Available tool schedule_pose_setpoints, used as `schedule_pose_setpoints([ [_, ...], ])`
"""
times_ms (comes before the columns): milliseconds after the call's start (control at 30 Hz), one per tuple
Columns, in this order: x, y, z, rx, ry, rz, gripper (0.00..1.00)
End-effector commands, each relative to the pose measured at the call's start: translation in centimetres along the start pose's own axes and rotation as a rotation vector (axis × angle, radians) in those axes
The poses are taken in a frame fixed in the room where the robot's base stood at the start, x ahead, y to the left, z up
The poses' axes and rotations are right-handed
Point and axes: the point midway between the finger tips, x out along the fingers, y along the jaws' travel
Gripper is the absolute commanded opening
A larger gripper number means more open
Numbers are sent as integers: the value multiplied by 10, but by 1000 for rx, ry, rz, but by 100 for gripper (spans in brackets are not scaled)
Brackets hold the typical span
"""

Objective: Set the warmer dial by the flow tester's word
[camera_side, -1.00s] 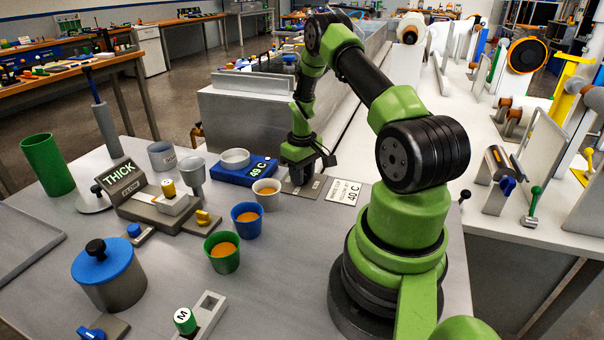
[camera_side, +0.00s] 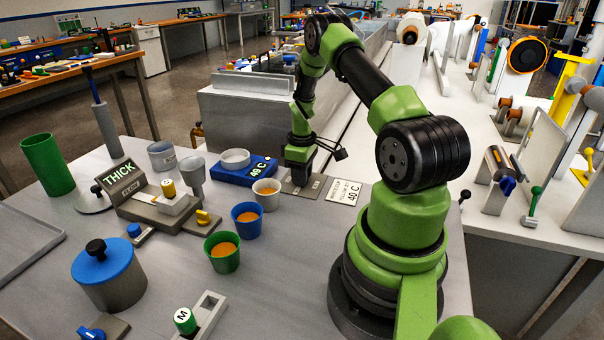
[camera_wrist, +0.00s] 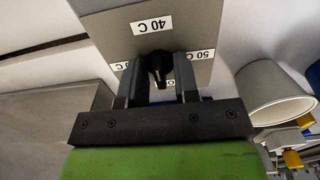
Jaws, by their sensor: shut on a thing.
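The flow tester (camera_side: 150,200) on the bench shows the word THICK on its sign (camera_side: 122,178). The warmer dial plate (camera_side: 303,187) lies beside the blue warmer (camera_side: 245,172), whose display reads 49 C. In the wrist view the grey dial plate (camera_wrist: 115,25) carries a 40 C label, a 50 C label and another partly hidden label at left. My gripper (camera_wrist: 160,75) is shut on the black dial knob (camera_wrist: 158,66), whose pointed end is toward the gripper side, away from 40 C. In the side view my gripper (camera_side: 299,178) stands over the plate and hides the knob.
A white card (camera_side: 343,192) reading 40 C lies right of the plate. White (camera_side: 266,188), blue (camera_side: 247,217) and green (camera_side: 222,250) cups with orange liquid stand close in front. A grey tank (camera_side: 250,110) stands behind. The wrist view shows a white cup (camera_wrist: 268,92) at right.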

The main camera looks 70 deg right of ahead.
Motion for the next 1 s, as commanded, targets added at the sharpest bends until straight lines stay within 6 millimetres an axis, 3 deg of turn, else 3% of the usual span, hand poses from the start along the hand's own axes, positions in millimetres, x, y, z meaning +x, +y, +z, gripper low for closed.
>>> schedule_pose_setpoints([
  [200, 0, -1, 2, 3, -4, -5, 5],
  [233, 0, -1, 2, 3, -4, -4, 35],
  [567, -3, 0, 0, 2, -1, 0, 35],
  [667, -15, 0, 0, 2, 0, 1, 35],
  [1000, -80, 0, 0, 2, 1, 1, 35],
])
